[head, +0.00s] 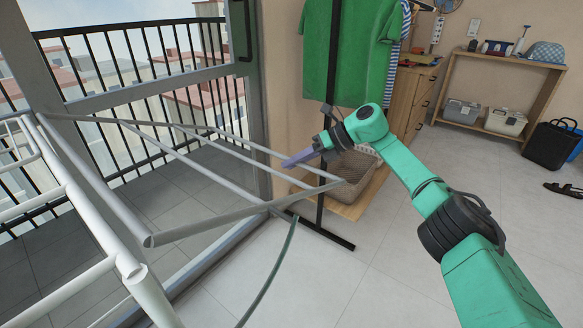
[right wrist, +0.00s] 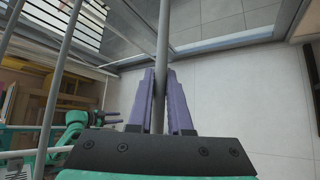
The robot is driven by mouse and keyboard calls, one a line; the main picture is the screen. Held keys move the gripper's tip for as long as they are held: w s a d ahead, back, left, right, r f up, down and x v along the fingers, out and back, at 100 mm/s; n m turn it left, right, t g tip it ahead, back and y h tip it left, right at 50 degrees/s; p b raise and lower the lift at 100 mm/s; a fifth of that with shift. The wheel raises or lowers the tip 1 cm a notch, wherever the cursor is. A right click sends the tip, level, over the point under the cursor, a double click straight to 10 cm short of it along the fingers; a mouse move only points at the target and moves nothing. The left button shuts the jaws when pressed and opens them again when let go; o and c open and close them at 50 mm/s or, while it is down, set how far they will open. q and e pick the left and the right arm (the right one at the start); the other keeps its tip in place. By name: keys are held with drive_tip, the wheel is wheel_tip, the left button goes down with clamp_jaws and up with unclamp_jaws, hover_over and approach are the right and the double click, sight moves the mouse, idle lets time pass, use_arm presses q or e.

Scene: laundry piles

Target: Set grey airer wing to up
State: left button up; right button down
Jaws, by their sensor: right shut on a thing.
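The grey airer wing (head: 245,210) is a frame of thin bars at the left of the head view. It sticks out to the right from the white airer body (head: 90,215), looking roughly level. My right gripper (head: 287,162) comes in from the right and is shut on the wing's outer bar. In the right wrist view the purple fingers (right wrist: 160,80) stand on either side of that grey bar (right wrist: 163,35). My left gripper (right wrist: 110,117) shows small at the left of the right wrist view; its jaw state is unclear.
A dark clothes stand (head: 322,190) with a green shirt (head: 345,50) stands just behind the wing's end. A window frame (head: 255,90) and balcony railing lie behind the wing. Tiled floor (head: 370,290) is clear in front.

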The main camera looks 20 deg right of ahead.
use_arm(q)
drive_tip(key=s+a+f+g+p, duration=0.1)
drive_tip(key=s+a+f+p, duration=0.1)
drive_tip(key=s+f+p, duration=0.3)
drive_tip(key=s+a+f+p, duration=0.2)
drive_tip(key=f, duration=0.5)
drive_tip(key=s+a+r+y+p, duration=0.1)
drive_tip(key=s+r+p, duration=0.1)
drive_tip(key=s+p, duration=0.6)
drive_tip(key=shift+s+a, duration=0.3)
drive_tip(key=shift+s, duration=0.65)
use_arm(e)
drive_tip(key=w+d+r+n+t+h, duration=0.1)
drive_tip(key=w+d+r+h, duration=0.1)
drive_tip(key=r, duration=1.7)
drive_tip(key=shift+w+d, duration=0.25)
drive_tip(key=shift+d, duration=0.35)
drive_tip(key=shift+r, duration=0.1)
drive_tip(key=c, duration=0.8)
unclamp_jaws()
drive_tip(key=shift+c, duration=0.2)
drive_tip(key=shift+s+n, duration=0.1)
drive_tip(key=shift+n, duration=0.2)
